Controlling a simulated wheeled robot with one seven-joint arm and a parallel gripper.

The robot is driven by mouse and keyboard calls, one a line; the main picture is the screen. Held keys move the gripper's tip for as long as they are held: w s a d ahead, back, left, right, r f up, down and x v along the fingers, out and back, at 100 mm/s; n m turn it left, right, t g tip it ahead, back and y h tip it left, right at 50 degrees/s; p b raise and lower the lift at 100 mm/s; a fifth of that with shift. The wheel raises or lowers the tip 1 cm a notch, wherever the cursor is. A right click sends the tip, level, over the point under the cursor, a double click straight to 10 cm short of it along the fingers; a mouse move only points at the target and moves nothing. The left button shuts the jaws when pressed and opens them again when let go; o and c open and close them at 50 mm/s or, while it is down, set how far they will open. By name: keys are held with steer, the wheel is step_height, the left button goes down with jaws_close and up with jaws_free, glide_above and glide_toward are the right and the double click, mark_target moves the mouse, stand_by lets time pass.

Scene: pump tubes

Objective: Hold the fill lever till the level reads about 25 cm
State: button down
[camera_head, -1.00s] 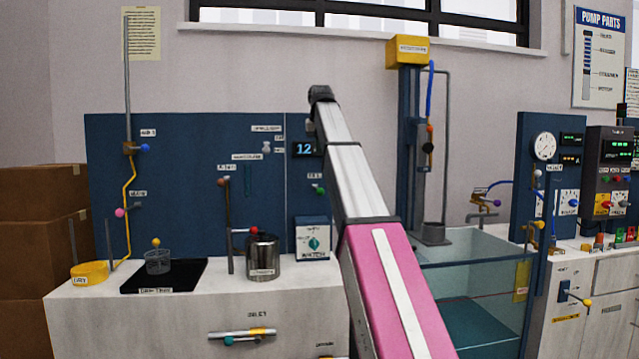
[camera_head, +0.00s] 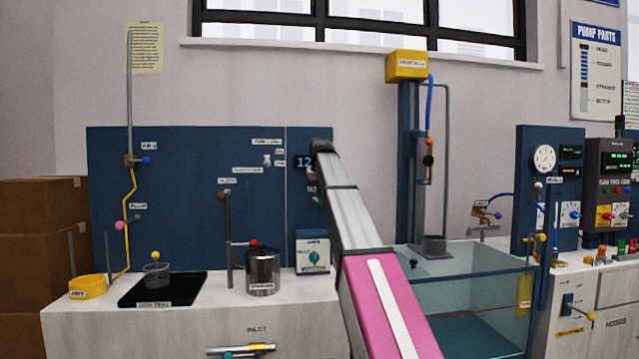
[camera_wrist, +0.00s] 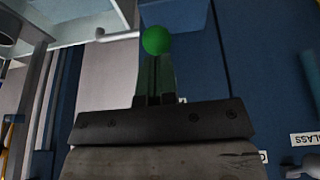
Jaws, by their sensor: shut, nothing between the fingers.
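In the wrist view my gripper (camera_wrist: 156,60) is shut and empty, its dark fingers side by side. A round green knob (camera_wrist: 156,40) sits right at the fingertips; I cannot tell whether they touch it. In the head view my arm hides the gripper and covers part of the blue panel (camera_head: 200,170). A digital display (camera_head: 303,162) there shows 12, with its right part hidden behind the arm. A small green piece (camera_head: 319,201) shows below it beside the arm; I cannot tell if it is the fill lever's knob.
A glass tank (camera_head: 455,300) stands right of my arm, below a tall blue column (camera_head: 408,150). A metal cup (camera_head: 262,272) and a black tray (camera_head: 165,290) sit on the left counter. A gauge panel (camera_head: 545,190) stands at the right.

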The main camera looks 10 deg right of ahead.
steer(key=shift+w+f, duration=0.1)
steer(key=shift+f, duration=0.45)
steer(key=shift+s+f, duration=0.25)
steer(key=shift+f, duration=0.15)
step_height(320, 180, down, 7)
steer(key=t, duration=0.4)
steer(key=shift+d+f, duration=0.1)
steer(key=shift+f, duration=0.05)
stand_by(6.2)
